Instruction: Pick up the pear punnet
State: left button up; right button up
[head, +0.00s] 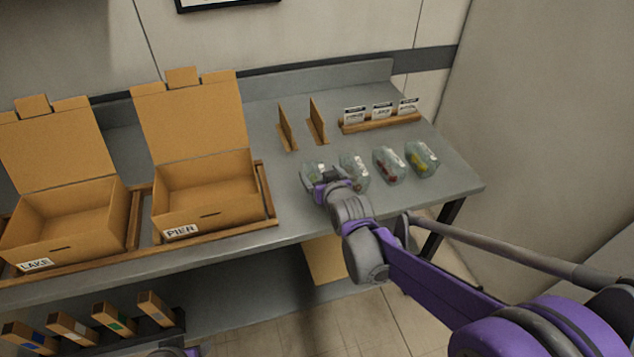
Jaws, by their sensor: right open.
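Several clear punnets stand in a row on the grey bench. The leftmost punnet (313,168) is partly hidden by my right gripper (318,180), and its contents are too small to name. The punnet beside it (354,170) is partly behind the gripper. Another punnet (388,165) holds something red, and the rightmost punnet (422,158) holds something yellow. I cannot tell which holds pears. My right gripper is open at the near side of the leftmost punnet; I cannot tell whether they touch.
Open cardboard boxes marked LAKE (70,235) and PIER (205,205) stand left in a wooden frame (268,195). Two upright wooden dividers (318,122) and a wooden card holder (380,122) stand behind the punnets. Small cartons (113,320) sit on a lower shelf.

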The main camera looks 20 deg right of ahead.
aim_at(318, 171)
jog(key=shift+s+f+x, duration=0.1)
jog(key=shift+f+x, duration=0.05)
jog(key=shift+x, duration=0.75)
jog(key=shift+s+f+x, duration=0.1)
jog(key=shift+f+x, duration=0.1)
jog(key=shift+x, duration=0.65)
jog(key=shift+f+x, duration=0.15)
jog(key=shift+x, duration=0.75)
jog(key=shift+c, duration=0.3)
jog(key=shift+d, duration=0.1)
jog(key=c, duration=1.3)
jog(key=shift+o, duration=0.2)
jog(key=shift+r, duration=0.1)
